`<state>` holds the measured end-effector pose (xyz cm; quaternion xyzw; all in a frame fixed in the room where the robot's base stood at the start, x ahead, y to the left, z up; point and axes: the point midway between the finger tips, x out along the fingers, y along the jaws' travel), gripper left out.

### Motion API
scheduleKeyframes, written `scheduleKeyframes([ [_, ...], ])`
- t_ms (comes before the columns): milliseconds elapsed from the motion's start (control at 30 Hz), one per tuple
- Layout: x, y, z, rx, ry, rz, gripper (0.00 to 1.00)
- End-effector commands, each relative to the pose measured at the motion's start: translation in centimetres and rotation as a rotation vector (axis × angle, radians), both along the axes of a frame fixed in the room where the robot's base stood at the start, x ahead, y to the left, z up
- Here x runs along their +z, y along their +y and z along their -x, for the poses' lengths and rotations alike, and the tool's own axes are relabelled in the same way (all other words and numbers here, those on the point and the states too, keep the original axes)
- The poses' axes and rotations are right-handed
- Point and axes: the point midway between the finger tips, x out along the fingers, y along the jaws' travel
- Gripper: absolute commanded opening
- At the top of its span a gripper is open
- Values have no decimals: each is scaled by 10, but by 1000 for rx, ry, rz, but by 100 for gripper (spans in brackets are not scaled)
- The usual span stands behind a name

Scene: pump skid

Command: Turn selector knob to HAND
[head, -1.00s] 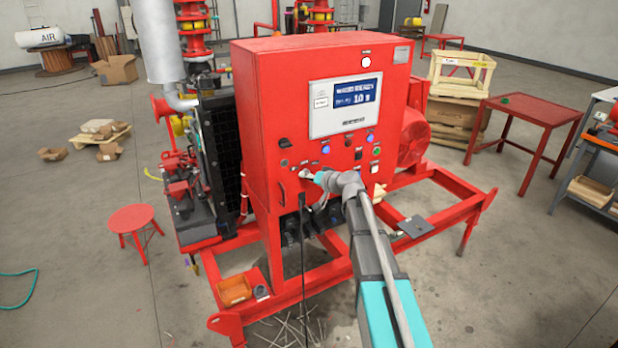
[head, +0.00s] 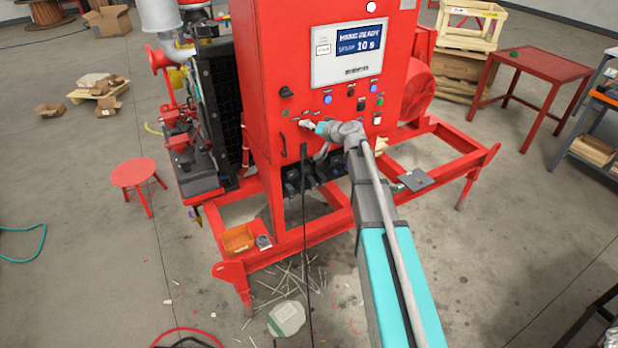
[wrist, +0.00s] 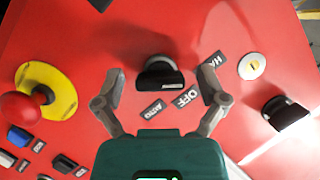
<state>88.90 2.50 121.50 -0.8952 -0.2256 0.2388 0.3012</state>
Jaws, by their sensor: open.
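The selector knob (wrist: 160,76) is a black knob on the red panel, in the middle of the wrist view. Labels reading AUTO, OFF and HAND (wrist: 210,73) sit around it, appearing upside down. My gripper (wrist: 163,71) is open, with one finger on each side of the knob. I see gaps between fingers and knob, and no clear contact. Which label the knob points at is hard to tell. In the head view, my gripper (head: 309,124) is at the lower left of the red cabinet's front (head: 283,130), and the knob is hidden there.
A red mushroom button on a yellow disc (wrist: 45,95) is left of the knob in the wrist view. Another black knob (wrist: 284,112) is at right, a round keyhole plate (wrist: 252,66) nearer. A display (head: 348,52) is above my gripper. Red skid rails (head: 430,150) surround the cabinet's base.

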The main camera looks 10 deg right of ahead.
Motion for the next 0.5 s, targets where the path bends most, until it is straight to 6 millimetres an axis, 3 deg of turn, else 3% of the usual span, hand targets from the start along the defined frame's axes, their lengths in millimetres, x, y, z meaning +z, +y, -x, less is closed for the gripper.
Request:
scheduleKeyframes([
  [267, -3, -1, -1, -1, 53, -148, 91],
  [500, -5, -1, -1, 0, 138, -383, 91],
])
